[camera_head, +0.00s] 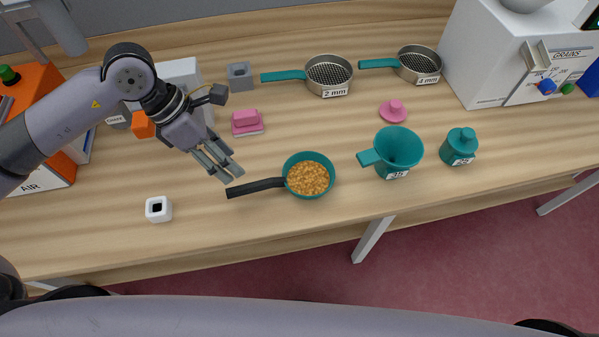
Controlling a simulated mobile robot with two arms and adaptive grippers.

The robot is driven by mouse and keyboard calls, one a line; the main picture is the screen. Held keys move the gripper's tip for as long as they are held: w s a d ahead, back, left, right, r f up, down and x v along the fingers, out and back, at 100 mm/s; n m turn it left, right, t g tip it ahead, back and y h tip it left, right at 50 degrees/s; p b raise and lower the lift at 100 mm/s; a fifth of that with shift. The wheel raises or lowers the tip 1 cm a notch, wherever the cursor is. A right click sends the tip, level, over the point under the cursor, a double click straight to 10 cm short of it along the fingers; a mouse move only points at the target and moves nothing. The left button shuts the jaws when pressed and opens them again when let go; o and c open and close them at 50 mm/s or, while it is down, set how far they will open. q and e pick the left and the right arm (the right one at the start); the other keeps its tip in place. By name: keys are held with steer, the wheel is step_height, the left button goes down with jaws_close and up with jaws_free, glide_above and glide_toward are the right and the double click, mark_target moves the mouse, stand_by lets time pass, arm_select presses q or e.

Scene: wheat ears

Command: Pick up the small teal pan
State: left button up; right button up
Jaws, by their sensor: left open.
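The small teal pan (288,163) sits upright on the wooden table, filled with golden grains. Its dark handle (255,187) points left. My left gripper (231,176) reaches in from the left, its fingers pointing down and to the right. It is open and empty, with its fingertips just above and beside the handle's left end in the picture. I cannot tell the height gap between them. My right gripper is not in view.
A teal funnel (398,147) and a teal lidded weight (459,147) stand right of the pan. A pink block (246,123) and two sieves (328,76) (418,64) lie behind. A white cube (158,209) stands left. The table (300,220) is clear in front.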

mark_target(257, 182)
arm_select(q)
steer(key=p+x, duration=0.1)
steer(key=x, duration=0.2)
steer(key=shift+d+f, duration=0.2)
steer(key=shift+f, duration=0.1)
steer(key=p+x, duration=0.1)
steer(key=x, duration=0.2)
steer(key=shift+w+d+f, duration=0.1)
steer(key=shift+w+f, duration=0.05)
steer(key=shift+f, duration=0.05)
steer(key=p+x, duration=0.2)
steer(key=x, duration=0.2)
steer(key=shift+w+d+p, duration=0.1)
steer(key=shift+d+p, duration=0.15)
steer(key=shift+p, duration=0.1)
steer(key=shift+d+f, duration=0.1)
steer(key=shift+f, duration=0.3)
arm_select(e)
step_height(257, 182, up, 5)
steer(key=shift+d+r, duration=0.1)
arm_select(q)
steer(key=shift+c, duration=0.2)
jaws_close()
steer(key=shift+r, duration=0.1)
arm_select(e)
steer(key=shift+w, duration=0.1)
